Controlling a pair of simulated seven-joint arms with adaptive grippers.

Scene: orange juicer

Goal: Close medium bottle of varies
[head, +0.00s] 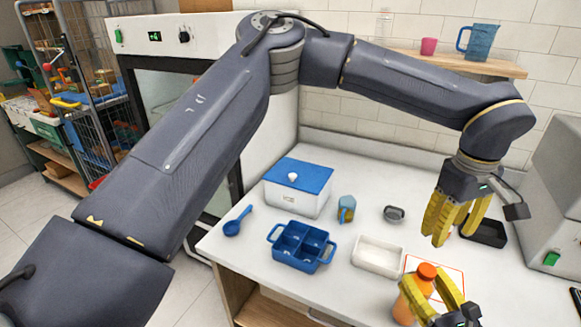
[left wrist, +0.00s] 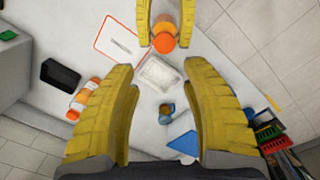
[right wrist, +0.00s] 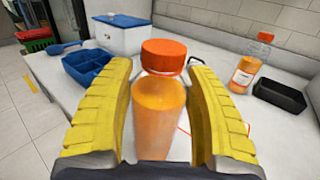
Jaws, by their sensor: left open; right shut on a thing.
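The orange bottle (head: 404,309) stands near the front of the counter with an orange cap (head: 427,271) at its top. In the right wrist view the cap (right wrist: 163,57) sits over the bottle (right wrist: 160,112); I cannot tell whether it is tightened. My right gripper (head: 437,300) is shut on the bottle's body, one finger on each side. My left gripper (head: 453,238) is open and empty, above the counter and behind the bottle. In the left wrist view the bottle's cap (left wrist: 164,43) shows beyond my left fingertips (left wrist: 158,68).
Another orange-capped bottle (right wrist: 243,75) stands near a black tray (head: 487,234). A white tray (head: 378,268), blue divided tray (head: 301,252), blue-lidded box (head: 297,200) and blue ladle (head: 234,226) lie left. A grey machine (head: 555,190) stands right. A red-edged sheet (head: 456,270) lies by the bottle.

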